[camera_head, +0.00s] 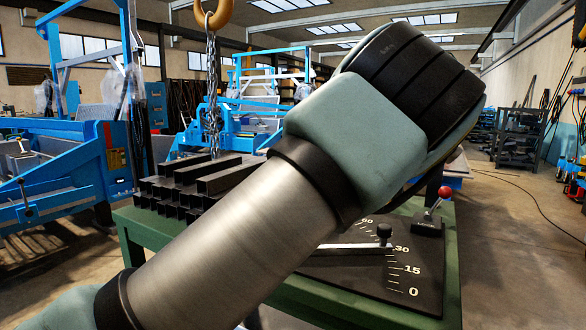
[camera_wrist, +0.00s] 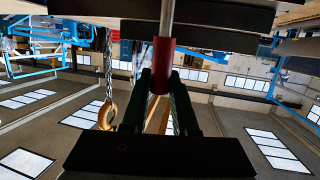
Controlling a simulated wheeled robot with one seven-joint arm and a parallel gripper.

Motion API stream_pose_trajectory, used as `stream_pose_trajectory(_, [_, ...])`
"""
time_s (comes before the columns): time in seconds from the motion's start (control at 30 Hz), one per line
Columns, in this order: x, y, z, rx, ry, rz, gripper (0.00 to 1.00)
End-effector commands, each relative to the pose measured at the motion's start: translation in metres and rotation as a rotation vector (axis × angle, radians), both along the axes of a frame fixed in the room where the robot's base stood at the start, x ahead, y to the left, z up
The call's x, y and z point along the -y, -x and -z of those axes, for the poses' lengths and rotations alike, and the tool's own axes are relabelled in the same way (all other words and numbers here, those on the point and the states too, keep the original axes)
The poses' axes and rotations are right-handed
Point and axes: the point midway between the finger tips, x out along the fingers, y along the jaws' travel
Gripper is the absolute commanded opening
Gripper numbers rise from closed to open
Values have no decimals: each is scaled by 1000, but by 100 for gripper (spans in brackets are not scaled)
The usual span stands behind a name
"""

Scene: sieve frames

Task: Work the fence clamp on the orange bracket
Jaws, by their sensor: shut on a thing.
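In the wrist view, my gripper (camera_wrist: 160,78) is shut on a red cylindrical grip (camera_wrist: 162,66), its dark fingers on either side. A bright metal rod (camera_wrist: 167,18) runs from the grip to a dark block at the top edge. In the head view my arm covers the gripper and the grip. A dark plate with an angle scale (camera_head: 412,270) lies on the green table (camera_head: 440,290), with a light bar (camera_head: 345,249) and a black knob (camera_head: 384,231) on it. I cannot make out an orange bracket in either view.
A red-ball lever (camera_head: 445,193) on a black base stands at the table's right end. Black square tubes (camera_head: 215,178) are stacked at the left. A chain (camera_head: 212,100) hangs from a yellow hook (camera_head: 213,14). The floor to the right is open.

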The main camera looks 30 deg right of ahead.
Motion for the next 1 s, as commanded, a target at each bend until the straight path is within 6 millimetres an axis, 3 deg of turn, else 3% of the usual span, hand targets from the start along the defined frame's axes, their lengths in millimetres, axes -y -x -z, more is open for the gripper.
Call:
stream_pose_trajectory(0.47, [1,2,0,12,-9,1,0])
stream_pose_trajectory(0.5, [1,2,0,12,-9,1,28])
stream_pose_trajectory(0.7, [1,2,0,12,-8,1,51])
stream_pose_trajectory(0.77, [1,2,0,12,-8,1,57])
stream_pose_trajectory(1.0, [1,2,0,12,-8,1,57])
